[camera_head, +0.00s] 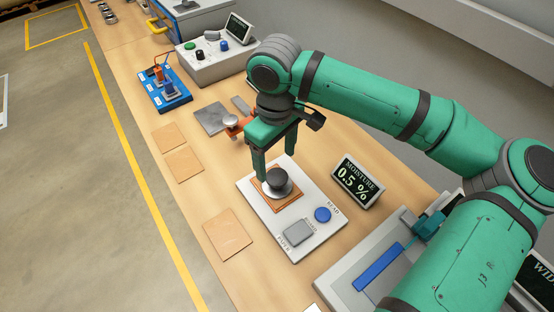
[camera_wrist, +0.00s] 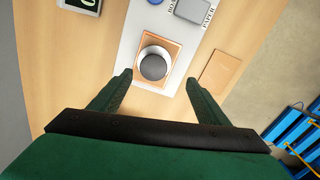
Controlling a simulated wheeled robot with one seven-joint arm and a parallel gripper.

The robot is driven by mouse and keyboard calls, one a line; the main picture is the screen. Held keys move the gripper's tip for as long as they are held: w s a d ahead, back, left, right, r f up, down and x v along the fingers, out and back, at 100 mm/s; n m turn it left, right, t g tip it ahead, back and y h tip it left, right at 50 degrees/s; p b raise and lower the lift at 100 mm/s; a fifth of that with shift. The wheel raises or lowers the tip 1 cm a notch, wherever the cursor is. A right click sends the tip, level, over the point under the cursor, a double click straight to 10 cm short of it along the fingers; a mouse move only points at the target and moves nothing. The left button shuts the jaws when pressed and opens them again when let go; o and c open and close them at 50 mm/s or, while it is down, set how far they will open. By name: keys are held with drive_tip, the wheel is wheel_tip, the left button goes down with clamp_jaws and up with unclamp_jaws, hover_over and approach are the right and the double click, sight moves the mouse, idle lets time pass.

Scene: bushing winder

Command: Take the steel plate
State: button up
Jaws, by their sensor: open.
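A flat grey square plate (camera_head: 211,118), which looks like the steel plate, lies on the wooden bench left of my gripper. The wrist view does not show it. My gripper (camera_head: 275,163) is open, pointing down above the white moisture meter (camera_head: 295,241). On the meter lies a brown square sheet (camera_head: 262,196) with a round dark weight (camera_head: 278,182) on it. In the wrist view, the weight (camera_wrist: 153,64) shows just beyond and between my open fingers (camera_wrist: 160,80). Nothing is held.
An orange tool with a round grey top (camera_head: 231,121) stands by the plate, partly behind my gripper. Brown sheets (camera_head: 228,234) lie along the front edge. A blue stand (camera_head: 165,90) and a grey control box (camera_head: 214,60) stand farther back. The moisture display (camera_head: 357,181) is right of the meter.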

sight(277, 176)
drive_tip(key=shift+w+f, duration=0.25)
drive_tip(key=shift+w, duration=0.05)
drive_tip(key=shift+w+d+f, duration=0.1)
drive_tip(key=shift+w+f, duration=0.05)
drive_tip(key=shift+f, duration=1.55)
drive_tip(key=shift+w+d+f, duration=0.1)
drive_tip(key=shift+f, duration=1.6)
drive_tip(key=shift+w+f, duration=0.15)
drive_tip(key=shift+f, duration=1.55)
drive_tip(key=c, duration=1.7)
